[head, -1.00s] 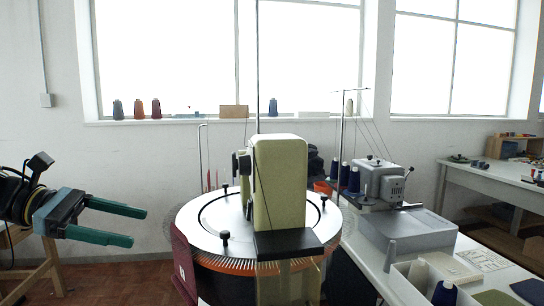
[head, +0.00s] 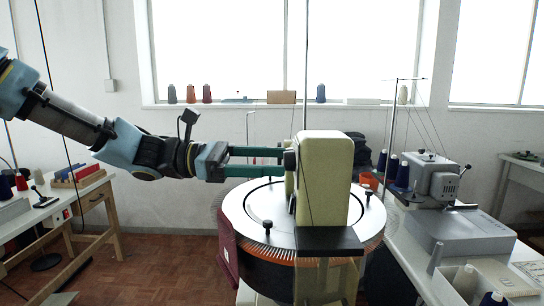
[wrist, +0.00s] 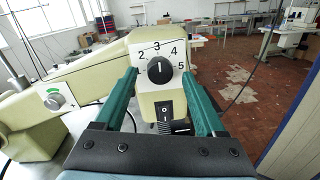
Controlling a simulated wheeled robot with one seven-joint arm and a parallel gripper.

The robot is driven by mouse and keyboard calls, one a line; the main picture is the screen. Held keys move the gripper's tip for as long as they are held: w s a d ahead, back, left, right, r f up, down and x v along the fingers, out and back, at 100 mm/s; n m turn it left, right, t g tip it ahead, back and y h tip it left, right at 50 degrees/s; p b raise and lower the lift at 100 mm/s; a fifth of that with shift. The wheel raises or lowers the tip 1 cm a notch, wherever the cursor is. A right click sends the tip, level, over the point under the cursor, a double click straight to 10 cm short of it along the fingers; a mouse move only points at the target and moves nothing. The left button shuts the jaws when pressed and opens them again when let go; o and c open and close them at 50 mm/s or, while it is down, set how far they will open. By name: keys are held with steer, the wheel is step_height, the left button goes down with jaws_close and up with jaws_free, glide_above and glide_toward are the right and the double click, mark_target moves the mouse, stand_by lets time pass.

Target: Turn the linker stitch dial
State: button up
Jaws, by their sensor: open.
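The linker (head: 324,180) is a cream machine head over a round dial plate with a pinned rim. In the wrist view its stitch dial (wrist: 160,70) is a black round knob with a white pointer line, on a white plate numbered 2 to 5 in the visible part. The pointer stands near the 3. My gripper (wrist: 163,88) is open, with one green finger on each side of the knob and gaps between. In the head view my gripper (head: 282,161) reaches level from the left to the machine head, whose body hides the knob there.
A black rocker switch (wrist: 164,112) sits just below the dial. A second knob (wrist: 54,100) is on a cream part to the left. A grey machine (head: 438,180) stands on the right table. Black thumb knobs (head: 267,226) stand up from the round plate.

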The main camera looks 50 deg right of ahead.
steer(key=shift+s+d, duration=0.15)
steer(key=shift+s, duration=0.1)
jaws_close()
stand_by(0.5)
